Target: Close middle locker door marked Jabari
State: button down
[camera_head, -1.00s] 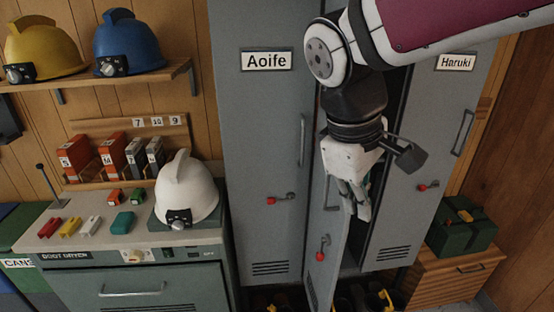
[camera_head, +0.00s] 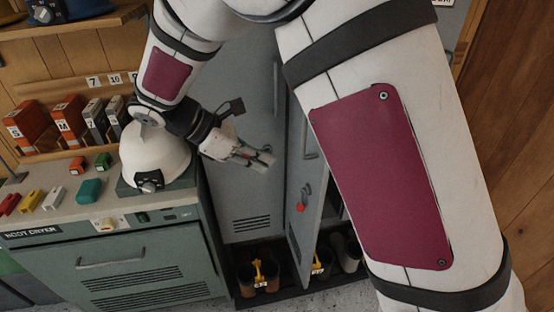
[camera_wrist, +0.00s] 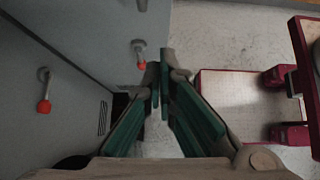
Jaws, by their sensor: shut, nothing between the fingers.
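The middle locker door (camera_head: 308,175) stands partly open, swung outward, with a red-tipped latch on it; a dark gap shows at its right. It also shows in the wrist view (camera_wrist: 122,25) ahead of my gripper. Its name plate is hidden behind my arm. My gripper (camera_head: 268,159) is shut and empty, in front of the left locker (camera_head: 250,190), to the left of the open door and apart from it. In the wrist view the closed fingertips (camera_wrist: 164,75) are just right of and below the door's red latch.
A white helmet (camera_head: 155,160) sits on the boot dryer (camera_head: 120,262), close to my wrist. Boots (camera_head: 262,280) stand under the lockers. My upper arm covers the right locker. Open floor (camera_wrist: 230,50) shows to the right in the wrist view.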

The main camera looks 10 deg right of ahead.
jog(key=shift+d+r+p+x, duration=0.35)
jog(key=shift+p+x, duration=0.05)
jog(key=shift+x, duration=1.55)
jog(key=shift+d+r+p+x, duration=0.35)
jog(key=shift+p+x, duration=0.1)
jog(key=shift+x, duration=1.55)
jog(key=shift+d+r+p+x, duration=0.3)
jog(key=shift+r+p+x, duration=0.1)
jog(key=shift+x, duration=1.55)
jog(key=shift+s, duration=0.1)
jog(key=shift+d, duration=0.15)
